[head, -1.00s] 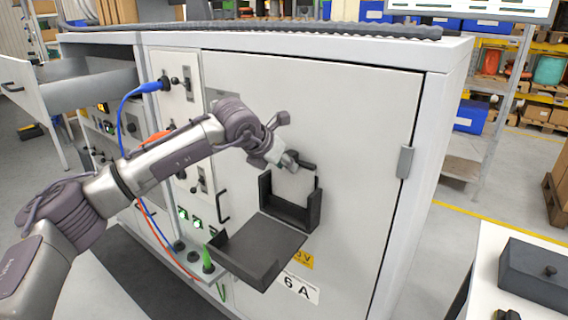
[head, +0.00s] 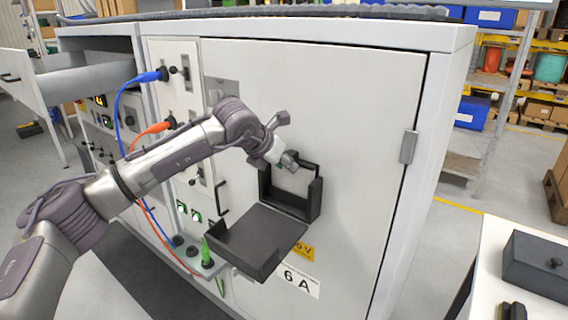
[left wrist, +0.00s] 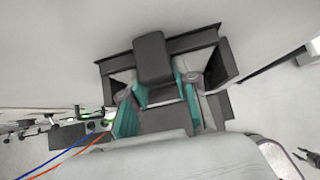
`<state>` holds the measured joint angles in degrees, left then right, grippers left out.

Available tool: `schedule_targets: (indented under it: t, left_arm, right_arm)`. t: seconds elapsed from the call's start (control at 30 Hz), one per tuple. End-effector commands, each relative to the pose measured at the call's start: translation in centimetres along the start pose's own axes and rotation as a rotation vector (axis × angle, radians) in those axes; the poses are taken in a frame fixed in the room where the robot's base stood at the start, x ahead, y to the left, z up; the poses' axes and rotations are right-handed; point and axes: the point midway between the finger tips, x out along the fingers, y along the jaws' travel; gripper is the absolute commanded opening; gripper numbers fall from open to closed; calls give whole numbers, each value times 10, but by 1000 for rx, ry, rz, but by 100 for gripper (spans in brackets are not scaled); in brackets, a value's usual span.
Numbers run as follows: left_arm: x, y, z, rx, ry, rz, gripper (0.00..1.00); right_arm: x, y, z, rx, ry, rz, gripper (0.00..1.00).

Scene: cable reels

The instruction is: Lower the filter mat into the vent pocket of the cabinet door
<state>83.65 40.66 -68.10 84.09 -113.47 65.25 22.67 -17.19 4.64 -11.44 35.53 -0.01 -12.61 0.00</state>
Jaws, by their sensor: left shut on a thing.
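The vent pocket (head: 314,200) is a black open-topped frame on the light grey cabinet door (head: 370,130). The pale filter mat (head: 289,181) stands upright between its side walls, with a dark grip at its top edge. My left gripper (head: 290,161) is shut on the mat's top, just above the pocket. In the left wrist view the teal-padded fingers (left wrist: 160,100) are close around a dark block over the black pocket frame (left wrist: 222,65). How deep the mat sits is hidden.
A dark tray-like ledge (head: 255,240) juts out below the pocket. Blue (head: 150,77) and orange (head: 155,128) cables hang at the left panel. Floor right of the cabinet is partly clear.

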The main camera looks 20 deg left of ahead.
Motion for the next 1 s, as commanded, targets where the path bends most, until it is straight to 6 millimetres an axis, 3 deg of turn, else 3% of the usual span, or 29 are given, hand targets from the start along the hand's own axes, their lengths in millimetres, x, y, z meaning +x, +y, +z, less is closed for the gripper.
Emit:
schedule_targets:
  t: [0.33,0.37,0.5,0.53,0.77,0.93,1.0]
  left_arm:
    - [0,0,1,0,-1,0,0]
    - [0,0,1,0,-1,0,31]
    - [0,0,1,0,-1,0,55]
    - [0,0,1,0,-1,0,59]
    - [0,0,0,0,0,0,61]
    - [0,0,0,0,0,0,88]
    - [0,0,0,0,0,0,88]
  right_arm:
    - [0,0,0,0,0,0,37]
    - [0,0,0,0,0,0,37]
    - [0,0,0,0,0,-1,37]
    - [0,0,0,0,0,-1,37]
    - [0,-1,0,0,0,-1,37]
    - [0,-1,0,0,0,-1,37]
    - [0,-1,0,0,0,-2,37]
